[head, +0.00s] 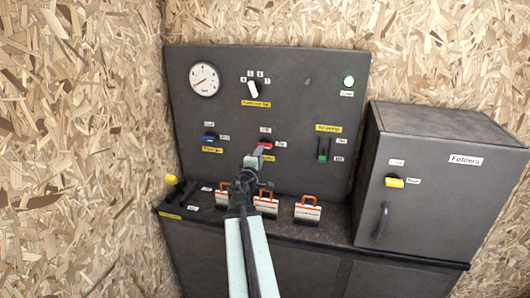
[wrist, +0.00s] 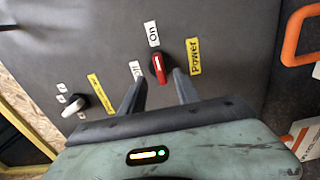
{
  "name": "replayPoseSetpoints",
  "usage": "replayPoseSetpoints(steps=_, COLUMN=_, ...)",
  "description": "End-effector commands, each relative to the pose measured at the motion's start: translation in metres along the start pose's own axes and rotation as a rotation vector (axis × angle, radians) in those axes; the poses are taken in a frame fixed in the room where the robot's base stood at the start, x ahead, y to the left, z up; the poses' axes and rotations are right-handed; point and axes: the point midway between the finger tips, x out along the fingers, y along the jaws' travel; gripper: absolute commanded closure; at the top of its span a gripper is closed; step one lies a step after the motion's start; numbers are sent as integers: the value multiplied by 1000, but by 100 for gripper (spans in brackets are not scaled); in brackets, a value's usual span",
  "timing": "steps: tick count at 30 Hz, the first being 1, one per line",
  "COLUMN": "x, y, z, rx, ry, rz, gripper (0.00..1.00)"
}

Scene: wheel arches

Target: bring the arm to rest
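My gripper (wrist: 160,90) is in front of the dark control panel (wrist: 70,35), at the red power switch (wrist: 158,68). In the wrist view its two fingers stand apart, with the red switch showing between and just beyond their tips. I cannot tell whether they touch it. The switch has an "On" label and a second, partly hidden label, with a yellow "Power" label beside it. In the head view my arm reaches up from the bottom middle, and the gripper (head: 258,156) lies just below the red switch (head: 264,145).
Padlock-like blocks with orange handles (head: 307,210) stand on the ledge below the panel. A yellow-tipped lever (head: 172,180) is at the left. A dark "Folders" cabinet (head: 450,135) stands at the right. Chipboard walls (head: 75,150) enclose the corner.

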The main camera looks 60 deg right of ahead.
Motion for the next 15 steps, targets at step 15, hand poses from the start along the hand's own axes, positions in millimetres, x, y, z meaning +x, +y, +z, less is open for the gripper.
replayPoseSetpoints(steps=15, x=-12, y=0, z=-2, rx=0, ry=0, rz=0, gripper=62)
